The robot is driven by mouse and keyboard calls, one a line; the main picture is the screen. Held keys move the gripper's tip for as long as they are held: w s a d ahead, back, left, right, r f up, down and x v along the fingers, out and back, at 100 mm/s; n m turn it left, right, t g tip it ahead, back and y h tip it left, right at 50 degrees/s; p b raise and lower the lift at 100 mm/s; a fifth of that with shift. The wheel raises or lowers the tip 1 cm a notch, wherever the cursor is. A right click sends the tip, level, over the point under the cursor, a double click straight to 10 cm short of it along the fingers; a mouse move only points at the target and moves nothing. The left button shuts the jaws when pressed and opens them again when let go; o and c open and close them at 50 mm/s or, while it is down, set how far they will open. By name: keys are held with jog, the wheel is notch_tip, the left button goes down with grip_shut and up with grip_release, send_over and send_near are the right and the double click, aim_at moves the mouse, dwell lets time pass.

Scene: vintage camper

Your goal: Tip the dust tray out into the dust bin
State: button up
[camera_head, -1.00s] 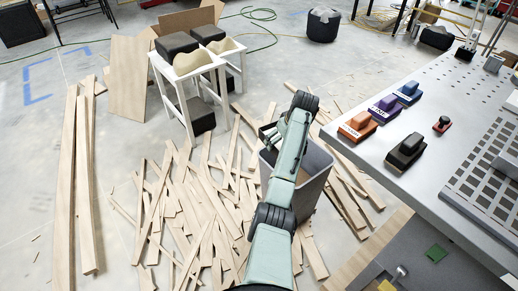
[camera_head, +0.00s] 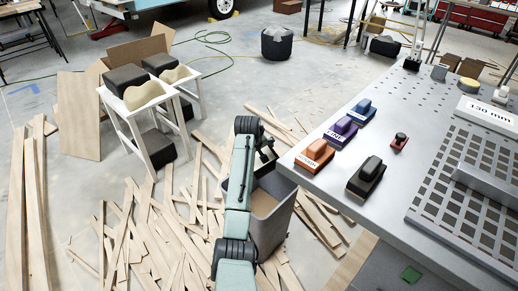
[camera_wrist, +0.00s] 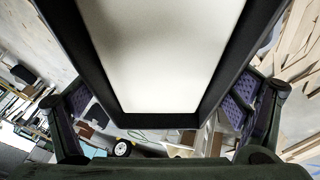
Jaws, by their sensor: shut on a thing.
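The dust bin (camera_head: 280,222) is a grey, open-topped bin on the floor beside the workbench, with a brownish inside. My arm crosses in front of its left part. In the wrist view my gripper (camera_wrist: 160,104) is shut on the dust tray (camera_wrist: 190,121), which has a dark rim and a pale flat face. The tray fills the upper middle, with a purple finger pad at each side of it. I cannot tell whether dust lies on it. In the head view the gripper and tray are mostly hidden by my arm near the bin's top, so their exact placement over it is unclear.
A grey workbench (camera_head: 330,185) with several sanding blocks, one of them orange (camera_head: 314,155), stands close to the bin's right. Wood strips (camera_head: 150,235) litter the floor around the bin. White stands (camera_head: 125,120) are at the left. Open floor lies behind.

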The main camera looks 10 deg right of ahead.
jog(key=shift+s+a+f+h+b, duration=0.1)
jog(key=shift+a+f+h+b, duration=0.3)
jog(key=shift+f+h, duration=0.4)
jog(key=shift+f+t+b, duration=0.2)
jog(key=shift+t+b, duration=0.1)
jog(key=shift+b, duration=0.35)
jog(key=h+b, duration=0.1)
jog(key=b, duration=0.1)
jog(key=f+n+h+b, duration=0.1)
jog(key=b, duration=0.1)
jog(key=shift+a+f+t, duration=0.2)
jog(key=shift+a+t, duration=0.1)
jog(key=h+b, duration=0.3)
jog(key=shift+a+f+n+t, duration=0.2)
jog(key=shift+f+n+t, duration=0.1)
jog(key=shift+f+t, duration=0.1)
jog(key=h+b, duration=0.1)
jog(key=b, duration=0.1)
jog(key=t+h+b, duration=0.1)
jog(key=b, duration=0.1)
jog(key=shift+s+a+f+n, duration=0.1)
jog(key=shift+a+f+n, duration=0.05)
jog(key=shift+f+n, duration=0.2)
jog(key=shift+a+r+n+t+h+b, duration=0.15)
jog(key=shift+n+t+h+b, duration=0.15)
jog(key=shift+h+b, duration=0.6)
